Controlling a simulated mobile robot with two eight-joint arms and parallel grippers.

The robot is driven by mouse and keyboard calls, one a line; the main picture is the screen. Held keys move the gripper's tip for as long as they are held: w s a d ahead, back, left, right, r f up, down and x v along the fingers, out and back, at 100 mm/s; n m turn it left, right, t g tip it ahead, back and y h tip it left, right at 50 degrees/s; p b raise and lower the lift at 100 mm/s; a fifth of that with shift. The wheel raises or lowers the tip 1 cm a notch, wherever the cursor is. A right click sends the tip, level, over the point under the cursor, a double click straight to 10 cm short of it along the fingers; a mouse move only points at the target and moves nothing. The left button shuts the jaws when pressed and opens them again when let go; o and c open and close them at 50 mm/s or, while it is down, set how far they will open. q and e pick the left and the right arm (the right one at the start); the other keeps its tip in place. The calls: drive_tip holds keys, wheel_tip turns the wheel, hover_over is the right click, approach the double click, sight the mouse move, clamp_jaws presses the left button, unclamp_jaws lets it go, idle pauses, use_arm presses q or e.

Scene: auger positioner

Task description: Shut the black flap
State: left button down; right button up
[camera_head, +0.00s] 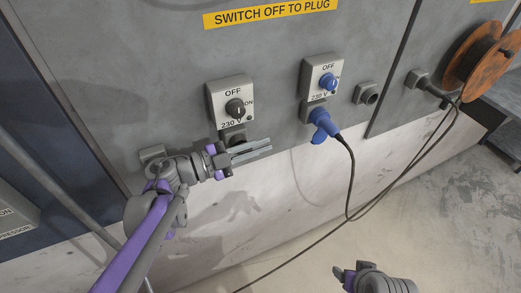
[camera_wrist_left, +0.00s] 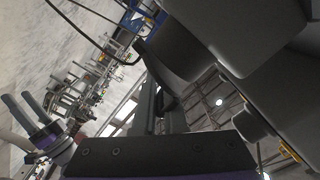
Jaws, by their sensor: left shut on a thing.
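The left switch box (camera_head: 230,103), marked OFF and 230 V with a black knob, is on the grey panel. A dark socket (camera_head: 232,137) sits just under it, partly hidden by my left gripper (camera_head: 268,147). That gripper points right across the socket's front, its two fingers close together. In the left wrist view, a small dark piece (camera_wrist_left: 166,100), seemingly the black flap, is between the fingers. The flap's angle cannot be made out. My right gripper (camera_head: 345,274) is low in the head view, away from the panel; its jaw opening is unclear.
A second switch box (camera_head: 320,77) with a blue knob is to the right, with a blue plug (camera_head: 323,125) in its socket. Its black cable (camera_head: 350,175) hangs to the floor. An orange reel (camera_head: 482,62) is at far right.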

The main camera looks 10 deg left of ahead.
use_arm(q)
drive_tip(key=shift+w+a+r+n, duration=0.1)
drive_tip(key=shift+w+n, duration=0.05)
drive_tip(key=shift+n, duration=0.35)
drive_tip(key=c, duration=1)
unclamp_jaws()
